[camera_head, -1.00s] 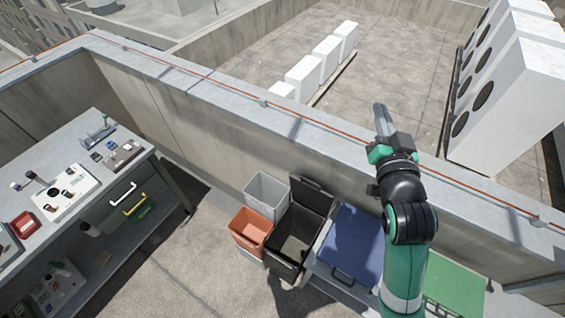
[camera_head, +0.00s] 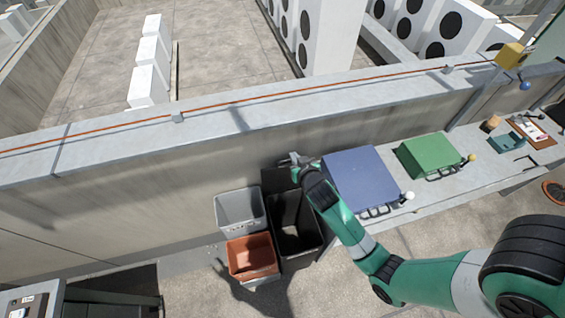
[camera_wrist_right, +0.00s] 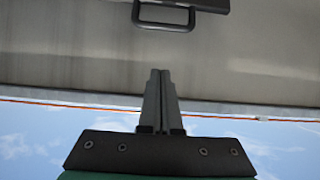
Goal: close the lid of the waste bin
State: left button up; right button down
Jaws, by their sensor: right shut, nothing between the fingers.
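The black waste bin (camera_head: 302,262) stands on the floor by the parapet wall, with its inside showing. Its lid (camera_head: 274,182) is open and stands up at the back, partly hidden by my right arm. My right gripper (camera_head: 290,160) is shut and empty, at the upper edge of the lid near the wall. In the right wrist view, the shut fingers (camera_wrist_right: 159,75) point toward a dark edge with a loop handle (camera_wrist_right: 165,22), seemingly the lid's, with a gap between. My left gripper is not in view.
A grey bin (camera_head: 238,208) and an orange bin (camera_head: 252,258) stand left of the black bin. To its right a bench (camera_head: 418,190) carries a blue box (camera_head: 360,178) and a green box (camera_head: 428,153). The concrete parapet (camera_head: 130,150) runs close behind.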

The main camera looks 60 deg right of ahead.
aim_at(290, 160)
jog(key=b+x, duration=0.1)
jog(key=x, duration=0.4)
jog(key=b+x, duration=0.1)
jog(key=x, duration=0.4)
jog(key=shift+s+d+f+b, duration=0.15)
jog(key=shift+s+f+b, duration=0.05)
jog(key=shift+s+b, duration=0.1)
jog(key=shift+f, duration=0.1)
jog(key=shift+s+a+f+p, duration=0.25)
jog(key=shift+s+a+f, duration=0.05)
jog(key=shift+s+a, duration=0.3)
jog(key=shift+s+a+f+p, duration=0.3)
jog(key=shift+s+a, duration=0.2)
jog(key=shift+a, duration=0.15)
